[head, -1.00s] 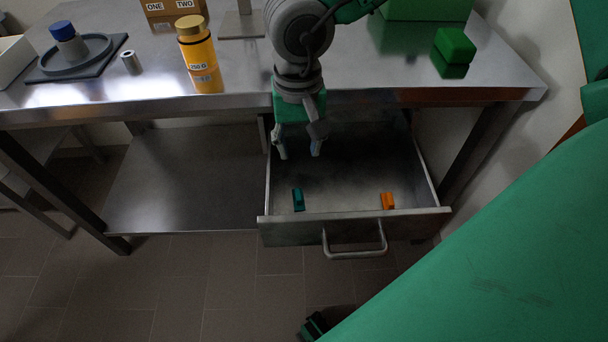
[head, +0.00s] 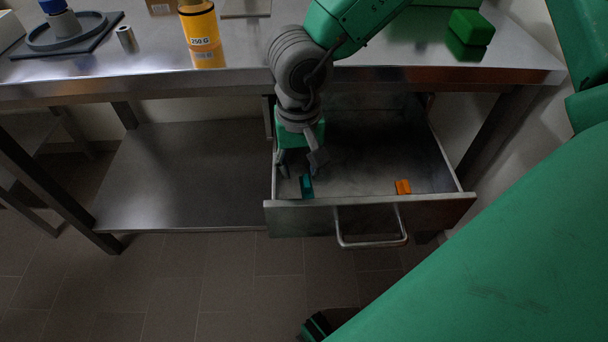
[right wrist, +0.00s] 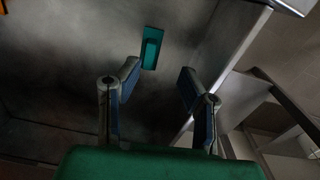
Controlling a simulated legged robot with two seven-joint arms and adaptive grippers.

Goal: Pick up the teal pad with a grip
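The teal pad (head: 306,186) with its raised grip lies on the floor of the open drawer (head: 345,216), near the drawer's front left. It also shows in the right wrist view (right wrist: 151,48), ahead of the fingertips and between their lines. My right gripper (head: 300,172) reaches down into the drawer, just behind and above the pad. Its two fingers are spread with nothing between them, as the right wrist view (right wrist: 160,80) shows. The gripper appears apart from the pad. My left gripper is not in view.
An orange pad (head: 402,187) lies at the drawer's front right. The drawer walls are close around my gripper, the left one nearest. On the bench (head: 150,62) above stand a yellow bottle (head: 200,28), a metal cylinder (head: 126,38) and a green block (head: 471,28).

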